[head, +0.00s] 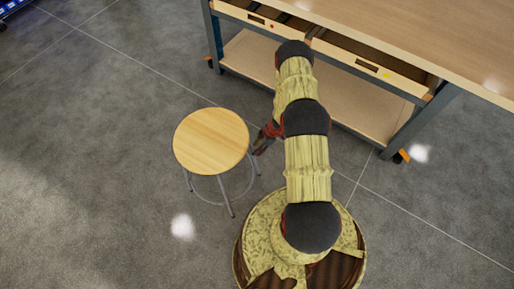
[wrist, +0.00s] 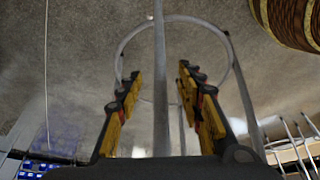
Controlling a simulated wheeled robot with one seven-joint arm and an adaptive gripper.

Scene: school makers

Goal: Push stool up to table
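The stool (head: 210,141) has a round light-wood seat and thin grey metal legs with a ring low between them. It stands upright on the floor, in front of the table (head: 430,38) and to its left, with a gap between them. My gripper (head: 261,145) is low at the right edge of the seat, partly hidden behind my arm. In the wrist view my gripper (wrist: 162,95) has its two yellow-and-black fingers spread. A grey stool leg (wrist: 160,70) shows between them, apart from both fingers, with the stool's ring beyond.
The table has open drawers (head: 365,62), a lower shelf (head: 330,98) and an orange-marked caster (head: 401,156) at its near leg. The grey tiled floor (head: 90,170) left of the stool is clear. Blue bins (head: 10,6) show at the top left.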

